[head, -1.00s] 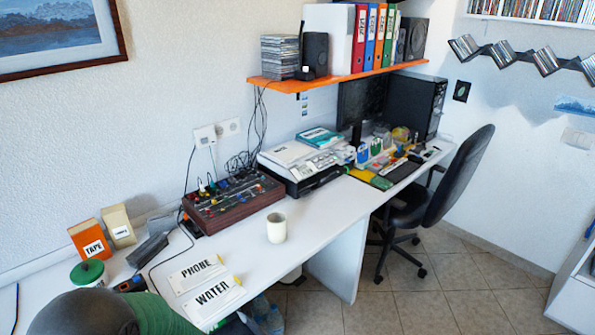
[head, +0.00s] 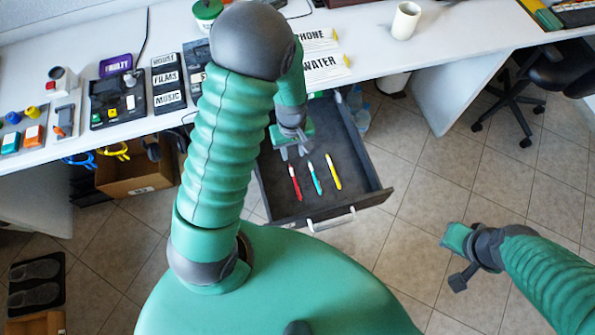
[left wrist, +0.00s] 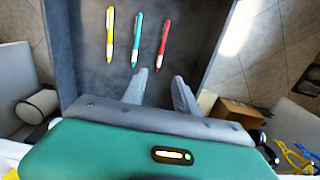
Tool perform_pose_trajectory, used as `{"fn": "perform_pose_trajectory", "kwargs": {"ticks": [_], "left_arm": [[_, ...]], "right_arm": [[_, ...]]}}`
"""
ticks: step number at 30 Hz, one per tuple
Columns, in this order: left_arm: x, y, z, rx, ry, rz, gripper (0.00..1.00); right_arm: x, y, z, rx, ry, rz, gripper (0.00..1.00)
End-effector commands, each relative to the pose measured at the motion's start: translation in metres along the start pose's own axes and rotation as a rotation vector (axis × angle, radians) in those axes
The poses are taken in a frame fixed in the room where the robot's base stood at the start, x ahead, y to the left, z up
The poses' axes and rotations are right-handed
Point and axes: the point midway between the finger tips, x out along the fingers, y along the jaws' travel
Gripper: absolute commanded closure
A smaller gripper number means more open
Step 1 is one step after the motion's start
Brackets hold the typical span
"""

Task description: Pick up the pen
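Three pens lie apart, roughly side by side, on the floor of the open dark drawer (head: 352,200): a red pen (head: 295,182), a light-blue pen (head: 315,178) and a yellow pen (head: 333,172). In the left wrist view they show as yellow (left wrist: 109,36), blue (left wrist: 137,40) and red (left wrist: 163,44). My left gripper (head: 293,152) is over the back part of the drawer. Its fingers (left wrist: 159,84) are apart with nothing between them, and the red pen is just beyond their tips. My right gripper (head: 452,262) is off to the right over the floor; its fingers are unclear.
The white desk (head: 440,45) runs above the drawer, with labelled PHONE and WATER cards and several devices on it. A cardboard box (head: 135,170) stands under the desk at left. A black office chair (head: 510,100) is at right. Tiled floor is free beyond the drawer front.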

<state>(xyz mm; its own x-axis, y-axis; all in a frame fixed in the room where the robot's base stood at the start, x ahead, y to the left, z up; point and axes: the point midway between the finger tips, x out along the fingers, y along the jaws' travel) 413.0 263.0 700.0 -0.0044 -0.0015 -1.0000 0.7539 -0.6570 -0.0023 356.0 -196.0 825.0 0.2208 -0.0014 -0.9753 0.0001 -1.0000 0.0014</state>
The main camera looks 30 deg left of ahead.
Motion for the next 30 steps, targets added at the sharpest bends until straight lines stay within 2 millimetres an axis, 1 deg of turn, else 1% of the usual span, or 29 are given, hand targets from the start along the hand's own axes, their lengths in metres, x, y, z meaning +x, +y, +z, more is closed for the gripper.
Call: {"fn": "perform_pose_trajectory", "kwargs": {"ticks": [1,2,4,9,13,15,19,25,27,30], "left_arm": [[0.009,-0.001,-0.001,-0.015,-0.003,-0.004,0.65],[0.013,-0.002,-0.001,-0.018,-0.003,-0.004,0.65],[0.027,-0.002,0.000,-0.017,-0.004,-0.005,0.65],[0.073,-0.002,0.000,-0.014,-0.005,-0.005,0.65],[0.103,-0.001,0.000,-0.013,-0.005,-0.005,0.65],[0.112,-0.001,0.000,-0.012,-0.003,-0.004,0.65],[0.124,-0.001,0.001,-0.011,-0.003,-0.003,0.65],[0.161,0.000,0.005,-0.011,-0.003,-0.004,0.65],[0.168,0.000,0.005,-0.011,-0.003,-0.003,0.65],[0.169,0.001,0.004,-0.010,-0.002,-0.002,0.65]], "right_arm": [[0.003,0.000,0.000,0.000,0.001,0.000,0.81],[0.004,0.000,0.001,0.000,0.001,0.000,0.81],[0.007,0.000,0.001,0.000,0.002,0.000,0.81],[0.019,0.000,0.004,0.000,0.002,0.000,0.81],[0.026,0.000,0.006,0.000,0.001,0.000,0.81],[0.028,0.000,0.006,0.000,0.001,0.000,0.81],[0.031,0.000,0.007,0.000,0.001,0.000,0.81],[0.043,0.000,0.010,0.000,0.001,0.000,0.81],[0.044,0.000,0.010,0.000,0.001,0.000,0.81],[0.044,0.000,0.010,0.000,0.001,0.000,0.81]]}}
